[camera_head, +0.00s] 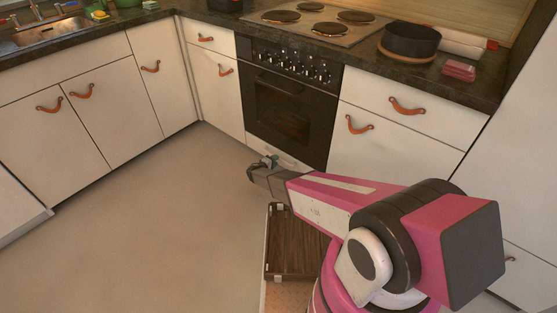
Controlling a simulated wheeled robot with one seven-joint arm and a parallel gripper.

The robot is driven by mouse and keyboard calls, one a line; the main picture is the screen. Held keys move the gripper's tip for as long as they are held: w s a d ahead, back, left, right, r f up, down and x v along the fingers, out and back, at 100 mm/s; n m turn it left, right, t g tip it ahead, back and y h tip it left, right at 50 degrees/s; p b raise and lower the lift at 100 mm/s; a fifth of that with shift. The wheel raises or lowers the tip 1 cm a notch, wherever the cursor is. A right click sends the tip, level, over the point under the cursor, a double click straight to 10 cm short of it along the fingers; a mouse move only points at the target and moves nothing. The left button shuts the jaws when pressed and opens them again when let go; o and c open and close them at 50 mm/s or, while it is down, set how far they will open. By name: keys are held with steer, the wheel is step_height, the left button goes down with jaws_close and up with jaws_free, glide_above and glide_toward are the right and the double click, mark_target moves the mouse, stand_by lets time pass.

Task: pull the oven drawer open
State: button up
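The oven (292,112) is black, with a glass door and a row of knobs, set between white cabinets. Below its door a pale strip of the oven drawer front (290,161) shows, and my arm hides much of it. Its handle is not clearly visible. My gripper (259,166) is dark grey and sits at the end of my pink arm, in front of the drawer's left part in the picture. I cannot tell whether it touches the drawer, and its fingers are too small and dark to read as open or shut.
White cabinets with orange leather pulls (360,125) stand on both sides of the oven. A black pot (410,41) and a pink stack (459,70) stand on the dark counter. A brown wooden tray (291,245) lies below my arm. The floor (150,220) at left is clear.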

steer(key=shift+x, duration=1.75)
jaws_close()
steer(key=shift+a, duration=0.15)
